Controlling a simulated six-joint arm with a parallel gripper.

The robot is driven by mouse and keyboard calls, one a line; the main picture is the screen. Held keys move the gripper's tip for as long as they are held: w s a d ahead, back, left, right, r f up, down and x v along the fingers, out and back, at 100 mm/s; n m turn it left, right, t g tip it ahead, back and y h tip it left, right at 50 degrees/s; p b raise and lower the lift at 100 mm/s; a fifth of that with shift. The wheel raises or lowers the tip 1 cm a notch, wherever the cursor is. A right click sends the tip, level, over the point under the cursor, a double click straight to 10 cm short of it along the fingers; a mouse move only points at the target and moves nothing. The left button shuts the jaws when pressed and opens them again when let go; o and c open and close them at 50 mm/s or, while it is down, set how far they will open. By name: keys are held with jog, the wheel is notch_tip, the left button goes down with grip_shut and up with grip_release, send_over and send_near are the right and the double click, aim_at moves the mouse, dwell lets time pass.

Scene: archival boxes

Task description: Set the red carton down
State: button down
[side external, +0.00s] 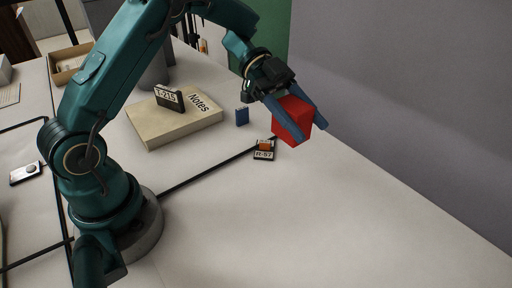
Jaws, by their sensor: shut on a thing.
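The red carton (292,116) is a small red block in the right upper part of the side external view. My gripper (313,132) is shut on it, with one blue finger on each side. The near finger hides part of the carton. The carton appears held above the white table (330,210), though its exact height cannot be told from this one view.
A card labelled R-57 (264,155) with an orange patch lies just below and left of the carton. The table front right is clear; a grey wall (410,100) stands behind.

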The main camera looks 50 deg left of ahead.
jog(key=x, duration=0.4)
jog(key=f+x, duration=0.1)
jog(key=x, duration=0.3)
jog(key=f+x, duration=0.1)
jog(key=x, duration=0.4)
jog(key=shift+s+a+r, duration=0.1)
jog(key=shift+s+a, duration=0.3)
jog(key=shift+a, duration=0.05)
jog(key=shift+f, duration=2)
jog(key=shift+f, duration=0.1)
jog(key=shift+c, duration=1.1)
grip_release()
